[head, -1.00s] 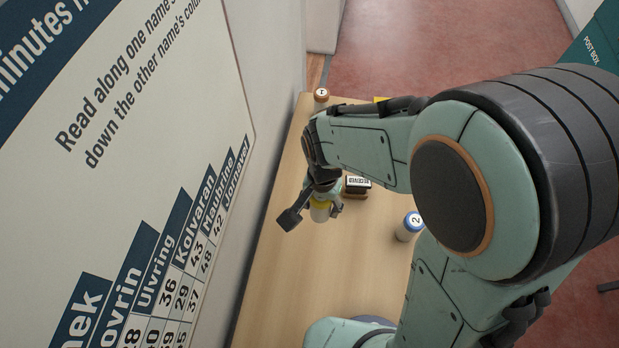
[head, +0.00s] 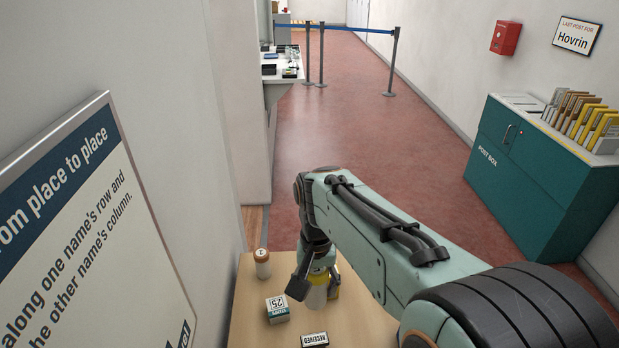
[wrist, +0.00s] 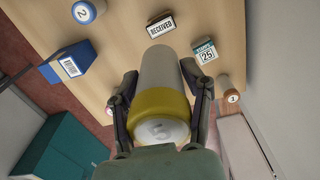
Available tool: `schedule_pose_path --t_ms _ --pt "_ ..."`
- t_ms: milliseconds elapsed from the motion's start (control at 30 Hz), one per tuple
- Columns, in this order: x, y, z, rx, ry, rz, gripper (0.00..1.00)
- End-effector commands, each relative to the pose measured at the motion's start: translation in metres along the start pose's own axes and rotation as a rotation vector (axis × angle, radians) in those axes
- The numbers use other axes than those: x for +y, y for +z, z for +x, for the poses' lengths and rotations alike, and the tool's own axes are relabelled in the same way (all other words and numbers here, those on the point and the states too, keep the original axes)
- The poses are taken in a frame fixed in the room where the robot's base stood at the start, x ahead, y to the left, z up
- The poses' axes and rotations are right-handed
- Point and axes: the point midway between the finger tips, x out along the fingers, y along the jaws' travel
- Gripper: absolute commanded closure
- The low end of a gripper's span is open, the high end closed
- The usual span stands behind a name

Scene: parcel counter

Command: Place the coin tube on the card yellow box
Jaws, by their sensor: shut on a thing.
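The coin tube (wrist: 165,90) has a pale body and a yellow cap with a number on its end. My gripper (wrist: 160,112) is shut on it near the capped end, a finger on each side. In the head view my gripper (head: 316,280) holds the coin tube (head: 316,297) over the table, beyond the calendar block. A yellow patch (head: 335,286) shows just right of the gripper; I cannot tell whether it is the yellow box. The yellow box is not clearly seen in the wrist view, where the tube and gripper hide part of the table.
On the wooden table (head: 250,318) stand a calendar block (head: 277,309), a RECEIVED stamp block (head: 315,340) and an orange-capped tube (head: 262,263). In the wrist view a blue box (wrist: 66,62) and a blue-capped tube (wrist: 86,12) stand to the left. A wall borders the table's left.

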Motion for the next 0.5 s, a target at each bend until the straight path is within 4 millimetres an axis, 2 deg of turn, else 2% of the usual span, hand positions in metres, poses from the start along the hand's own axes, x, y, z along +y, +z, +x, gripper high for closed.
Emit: schedule_pose_path --t_ms 67,200,367,500 --pt "0.018 -0.018 -0.005 0.0 0.0 0.065 0.93" --pt "0.041 -0.026 -0.002 -0.001 0.0 0.133 0.93" --pt "0.045 -0.048 0.01 -0.002 0.0 0.151 0.93" --pt "0.04 -0.086 0.028 -0.003 0.0 0.15 0.93"
